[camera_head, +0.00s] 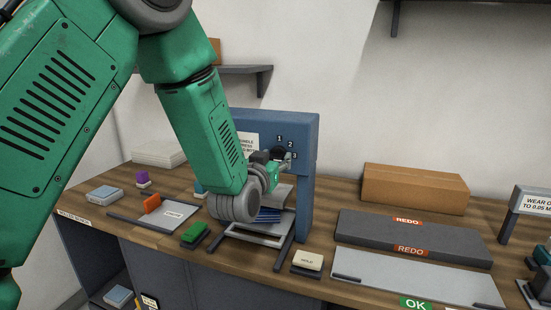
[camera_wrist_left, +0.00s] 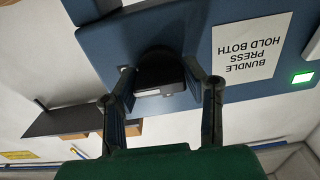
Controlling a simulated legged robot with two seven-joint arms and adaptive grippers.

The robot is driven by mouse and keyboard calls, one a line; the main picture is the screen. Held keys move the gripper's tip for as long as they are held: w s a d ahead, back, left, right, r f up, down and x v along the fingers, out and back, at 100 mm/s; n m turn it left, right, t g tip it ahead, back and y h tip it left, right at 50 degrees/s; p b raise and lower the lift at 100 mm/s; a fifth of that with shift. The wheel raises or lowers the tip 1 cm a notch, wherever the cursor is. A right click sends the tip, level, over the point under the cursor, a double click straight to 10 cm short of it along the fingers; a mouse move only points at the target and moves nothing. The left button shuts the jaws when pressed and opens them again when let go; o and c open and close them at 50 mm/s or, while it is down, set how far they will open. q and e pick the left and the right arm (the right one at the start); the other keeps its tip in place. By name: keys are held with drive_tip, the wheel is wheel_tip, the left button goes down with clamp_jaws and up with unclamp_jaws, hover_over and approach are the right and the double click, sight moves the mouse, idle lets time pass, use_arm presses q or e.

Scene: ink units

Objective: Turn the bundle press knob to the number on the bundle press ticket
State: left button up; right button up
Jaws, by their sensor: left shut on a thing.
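The blue bundle press (camera_head: 304,190) stands on the bench, with a black knob (camera_head: 278,150) on its upper front. My left gripper (camera_head: 283,160) is at the knob. In the left wrist view the fingers of my left gripper (camera_wrist_left: 160,84) are shut on the sides of the black knob (camera_wrist_left: 160,66). The knob's pointer setting cannot be told. A white sign (camera_wrist_left: 252,46) reads "BUNDLE PRESS HOLD BOTH". I cannot make out a ticket with a number. My right gripper is not in view.
A green block (camera_head: 194,232) and a cream block marked HOLD (camera_head: 307,261) sit before the press. To the right are a cardboard box (camera_head: 414,188), a dark REDO tray (camera_head: 374,235) and a grey OK tray (camera_head: 425,283). A green light (camera_wrist_left: 302,78) shows in the wrist view.

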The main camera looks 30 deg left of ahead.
use_arm(q)
drive_tip(key=shift+f, duration=0.4)
drive_tip(key=o, duration=1.2)
drive_tip(key=shift+c, duration=0.2)
drive_tip(key=shift+w, duration=0.2)
drive_tip(key=shift+s+r, duration=0.15)
drive_tip(key=shift+s, duration=0.4)
drive_tip(key=v, duration=1.1)
drive_tip(key=shift+w, duration=0.15)
